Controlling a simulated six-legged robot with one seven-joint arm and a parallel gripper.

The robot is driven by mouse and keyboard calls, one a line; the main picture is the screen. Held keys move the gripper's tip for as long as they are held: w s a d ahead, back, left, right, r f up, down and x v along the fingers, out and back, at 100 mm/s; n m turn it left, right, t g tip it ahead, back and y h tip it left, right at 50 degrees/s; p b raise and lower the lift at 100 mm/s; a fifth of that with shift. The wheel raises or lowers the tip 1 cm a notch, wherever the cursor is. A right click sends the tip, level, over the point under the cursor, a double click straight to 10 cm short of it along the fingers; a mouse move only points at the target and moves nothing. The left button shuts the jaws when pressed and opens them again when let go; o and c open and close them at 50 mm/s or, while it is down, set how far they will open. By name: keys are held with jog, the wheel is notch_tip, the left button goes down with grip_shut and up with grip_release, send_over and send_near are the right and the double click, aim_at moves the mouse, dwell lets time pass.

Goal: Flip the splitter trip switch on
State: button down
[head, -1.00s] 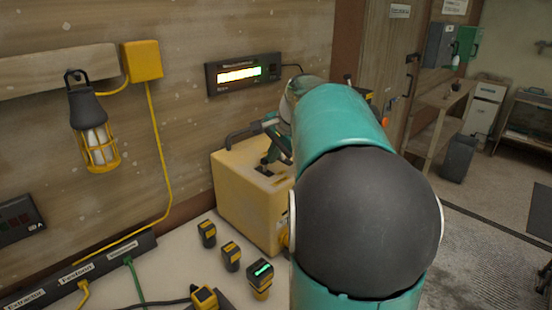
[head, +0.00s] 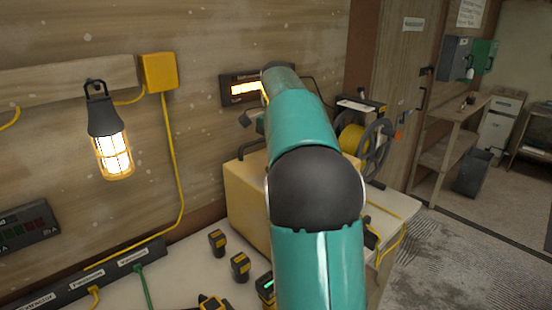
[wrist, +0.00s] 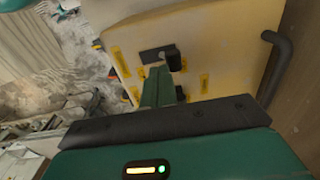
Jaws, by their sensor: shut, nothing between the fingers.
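The splitter is a yellow box (head: 246,200) on the bench, partly behind my arm in the head view. In the wrist view its yellow face (wrist: 215,45) fills the upper middle, with small yellow labels. A black switch with a plate and a short lever (wrist: 172,57) sits on that face. My gripper (wrist: 160,75) is shut and empty, its green fingers pointing at the switch. The fingertips overlap the switch's lower edge in the picture; I cannot tell whether they touch it. In the head view my arm hides the switch and most of the gripper.
A caged work lamp (head: 112,150) hangs lit on the wall. A lit display (head: 240,88) is partly behind my arm. A yellow cable reel (head: 360,142) stands behind the box. A dark handle (wrist: 275,60) rises beside the box.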

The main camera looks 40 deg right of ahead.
jog(key=shift+r, duration=0.55)
notch_tip(320, 180, up, 13)
jog(key=s, duration=0.2)
dwell(0.4)
dwell(0.5)
